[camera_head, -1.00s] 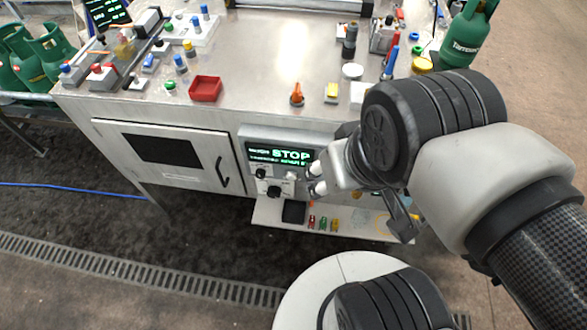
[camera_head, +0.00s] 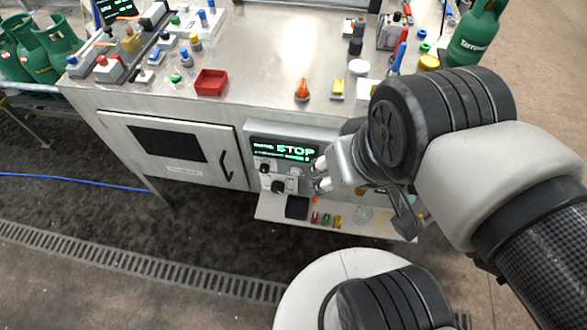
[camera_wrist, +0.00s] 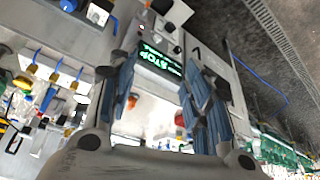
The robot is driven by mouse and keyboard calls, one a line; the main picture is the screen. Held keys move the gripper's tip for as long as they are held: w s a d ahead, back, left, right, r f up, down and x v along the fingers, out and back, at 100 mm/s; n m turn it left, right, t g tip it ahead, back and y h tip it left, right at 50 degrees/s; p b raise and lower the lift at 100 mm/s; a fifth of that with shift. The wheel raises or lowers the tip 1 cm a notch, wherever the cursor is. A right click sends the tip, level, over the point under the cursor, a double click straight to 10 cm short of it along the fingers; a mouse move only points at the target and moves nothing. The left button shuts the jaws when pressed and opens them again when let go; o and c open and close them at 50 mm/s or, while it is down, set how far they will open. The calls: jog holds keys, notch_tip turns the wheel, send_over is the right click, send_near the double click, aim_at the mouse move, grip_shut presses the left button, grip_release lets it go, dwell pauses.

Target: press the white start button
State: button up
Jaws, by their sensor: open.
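The control panel (camera_head: 250,150) on the front of the metal table has a lit display (camera_head: 283,151) reading STOP in green. Below the display are two black knobs, and a small pale spot (camera_head: 293,171) that looks like the white start button, partly lost beside my fingers. My gripper (camera_head: 320,174) is open and empty, just right of this spot; I cannot tell if it touches. The white button is not clear there.
A shelf (camera_head: 268,209) with small coloured items juts out below the panel. A cabinet door (camera_head: 210,150) with a handle is to the left. The tabletop (camera_head: 260,50) holds a red tray (camera_head: 210,82) and several switches. Green gas cylinders (camera_head: 473,35) stand at both sides.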

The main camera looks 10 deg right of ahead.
grip_shut()
dwell(0.3)
dwell(1.3)
